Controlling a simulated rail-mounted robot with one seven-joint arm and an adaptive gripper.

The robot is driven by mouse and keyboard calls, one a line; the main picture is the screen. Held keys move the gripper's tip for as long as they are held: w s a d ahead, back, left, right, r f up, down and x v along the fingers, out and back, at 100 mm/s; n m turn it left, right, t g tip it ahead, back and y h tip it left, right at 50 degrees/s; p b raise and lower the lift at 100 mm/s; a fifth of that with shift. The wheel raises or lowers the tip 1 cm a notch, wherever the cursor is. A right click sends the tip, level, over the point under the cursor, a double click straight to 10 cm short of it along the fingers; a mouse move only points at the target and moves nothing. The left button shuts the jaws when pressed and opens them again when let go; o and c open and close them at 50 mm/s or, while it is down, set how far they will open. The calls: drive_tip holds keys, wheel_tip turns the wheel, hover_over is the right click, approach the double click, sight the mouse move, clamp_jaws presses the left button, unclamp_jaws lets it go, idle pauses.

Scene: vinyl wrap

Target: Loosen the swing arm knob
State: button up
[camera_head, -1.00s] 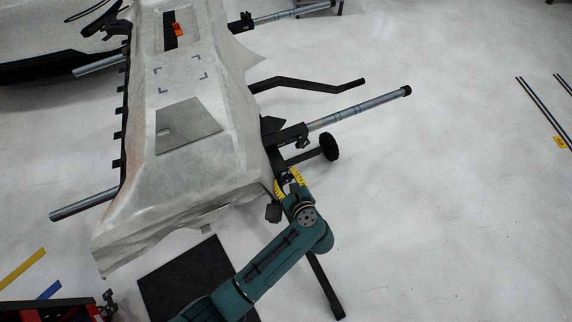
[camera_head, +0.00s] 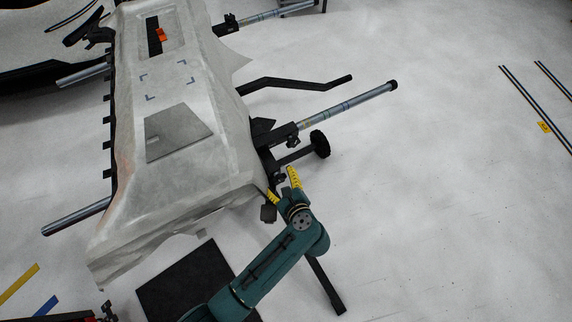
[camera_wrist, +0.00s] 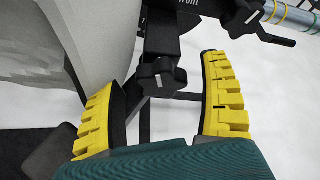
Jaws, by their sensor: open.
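A black lobed knob (camera_wrist: 160,78) with a pale stripe shows in the wrist view between the two yellow ridged fingers of my gripper (camera_wrist: 163,92). The fingers are open, one on each side, with visible gaps to the knob. A second black lobed knob (camera_wrist: 240,17) sits up and right, beyond the right fingertip. No label tells which is the swing arm knob. In the head view my gripper (camera_head: 283,184) is at the near right corner of the covered stand, and the knob between its fingers is too small to make out.
A pale-covered panel (camera_head: 195,185) lies on the stand left of my gripper. A metal tube (camera_head: 350,107), a black wheel-like part (camera_head: 320,144) and a bent black bar (camera_head: 290,83) stick out to the right. A dark mat (camera_head: 185,280) lies on the floor.

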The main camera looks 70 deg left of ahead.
drive_tip(key=s+v, duration=0.1)
drive_tip(key=v, duration=0.9)
drive_tip(key=shift+w+d+r, duration=0.15)
drive_tip(key=shift+w+d, duration=0.2)
drive_tip(key=shift+w, duration=0.2)
drive_tip(key=shift+r, duration=0.1)
